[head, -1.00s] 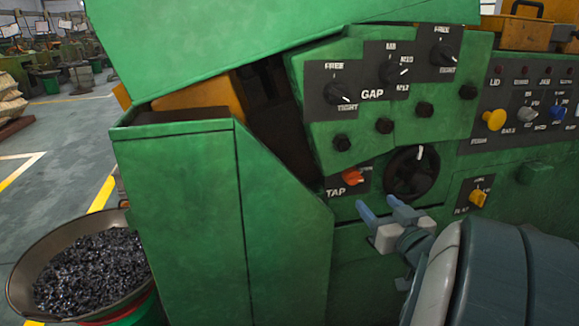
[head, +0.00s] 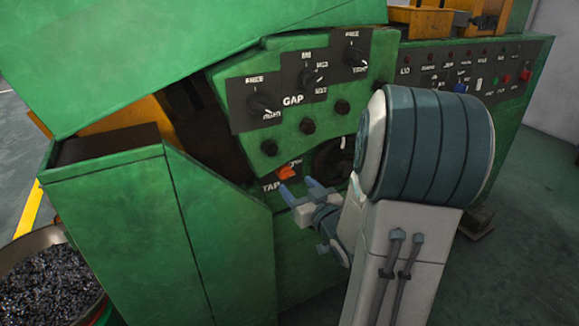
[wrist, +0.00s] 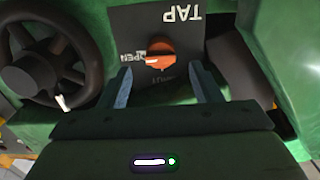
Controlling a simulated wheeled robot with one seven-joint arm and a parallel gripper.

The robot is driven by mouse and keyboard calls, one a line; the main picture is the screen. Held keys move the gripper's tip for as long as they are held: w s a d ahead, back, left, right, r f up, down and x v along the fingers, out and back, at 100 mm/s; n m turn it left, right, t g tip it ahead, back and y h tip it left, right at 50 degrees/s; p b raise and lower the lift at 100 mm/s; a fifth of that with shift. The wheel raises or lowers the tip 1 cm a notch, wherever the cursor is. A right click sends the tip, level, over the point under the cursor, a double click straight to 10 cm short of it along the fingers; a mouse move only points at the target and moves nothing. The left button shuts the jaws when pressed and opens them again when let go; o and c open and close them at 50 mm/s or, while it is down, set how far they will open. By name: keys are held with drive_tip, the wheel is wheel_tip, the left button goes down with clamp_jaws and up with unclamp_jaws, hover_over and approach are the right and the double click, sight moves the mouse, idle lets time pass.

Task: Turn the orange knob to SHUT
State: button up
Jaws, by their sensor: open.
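The orange knob (head: 287,172) sits on the dark TAP plate (head: 270,186) on the green machine's front. In the wrist view the orange knob (wrist: 158,55) shows upside down with its plate, its grip ridge lying roughly level and its light mark towards the OPEN lettering. The SHUT lettering is partly cut off below it. My gripper (head: 298,186) is open and empty, just short of the knob in the head view. In the wrist view my gripper's fingers (wrist: 161,88) stand apart on either side below the knob, not visibly touching it.
A black handwheel (wrist: 50,62) is beside the TAP plate, partly behind my arm in the head view. Black GAP knobs (head: 262,103) sit above. A green housing (head: 170,230) juts out at left, with a bin of dark pieces (head: 45,280) beyond.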

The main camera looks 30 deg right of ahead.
sight(288, 176)
drive_tip(key=shift+w+a, duration=0.1)
drive_tip(key=shift+w, duration=2.7)
drive_tip(key=c, duration=1)
